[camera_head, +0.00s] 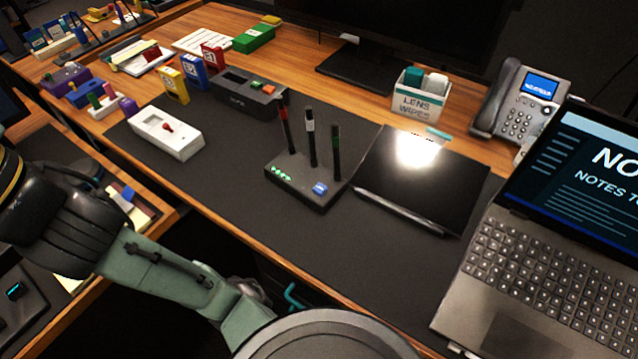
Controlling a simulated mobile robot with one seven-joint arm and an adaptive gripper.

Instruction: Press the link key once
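A dark box with three upright antennas (290,180) stands near the middle of the desk mat. A small blue key (320,188) with a pale marking sits on its top at the front right corner. This is the likeliest link key, but its label is too small to read. Small green lights (280,173) show on the box's front left corner. The blue key is uncovered and nothing touches it. My arm spans the lower left, well in front of the box. My gripper is not seen in this view.
A black tablet (415,180) with a grey pen (400,210) lies just right of the box. An open laptop (520,280) is at the right. Bare mat (220,185) lies left of the box.

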